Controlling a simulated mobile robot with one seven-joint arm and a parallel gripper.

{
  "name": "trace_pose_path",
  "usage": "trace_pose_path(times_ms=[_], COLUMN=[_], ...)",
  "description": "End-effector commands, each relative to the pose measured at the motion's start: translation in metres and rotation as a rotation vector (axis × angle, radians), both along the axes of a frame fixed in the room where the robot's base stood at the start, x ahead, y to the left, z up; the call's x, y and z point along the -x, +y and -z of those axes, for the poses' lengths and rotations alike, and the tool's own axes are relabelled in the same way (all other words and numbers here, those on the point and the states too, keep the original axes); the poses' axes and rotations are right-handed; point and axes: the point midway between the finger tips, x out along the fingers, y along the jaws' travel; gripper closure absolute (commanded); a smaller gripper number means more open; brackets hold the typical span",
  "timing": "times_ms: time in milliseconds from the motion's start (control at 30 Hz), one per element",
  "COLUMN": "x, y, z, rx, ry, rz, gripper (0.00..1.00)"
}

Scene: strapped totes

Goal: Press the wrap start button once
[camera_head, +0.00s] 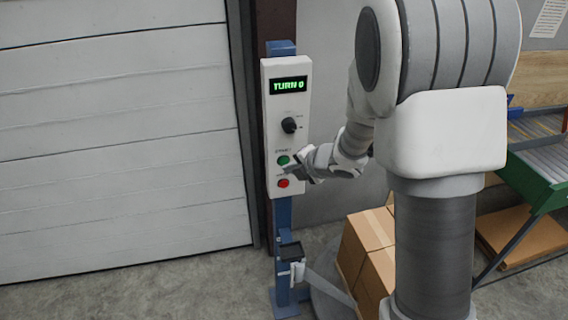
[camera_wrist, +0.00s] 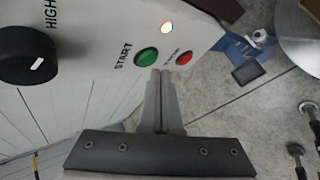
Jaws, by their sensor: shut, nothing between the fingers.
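The white control panel (camera_head: 287,110) stands on a blue post, with a green display (camera_head: 289,86) reading "TURN 0". The green start button (camera_head: 283,160) is under the black knob, labelled START in the wrist view (camera_wrist: 146,57). The red button (camera_head: 283,183) is below it and also shows in the wrist view (camera_wrist: 184,58). My gripper (camera_head: 290,172) is shut and empty in front of the panel. In the wrist view its fingertips (camera_wrist: 161,73) appear beside the green button's edge, between the two buttons. I cannot tell whether they touch the panel.
The black knob (camera_head: 289,125) sits above the buttons. Cardboard boxes (camera_head: 370,232) stand below to the right, near a green-framed roller conveyor (camera_head: 535,180). A pale shutter door (camera_head: 110,150) is at left; floor before it is clear.

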Motion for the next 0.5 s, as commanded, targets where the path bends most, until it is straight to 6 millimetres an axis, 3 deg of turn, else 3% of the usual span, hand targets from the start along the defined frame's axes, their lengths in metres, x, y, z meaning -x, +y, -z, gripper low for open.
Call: trace_pose_path(times_ms=[367, 500], x=[0.004, 0.015], y=[-0.001, -0.003], z=[0.0, 0.001], rx=[0.0, -0.001], ry=[0.0, 0.0], rz=[0.0, 0.001], gripper=[1.0, 1.0])
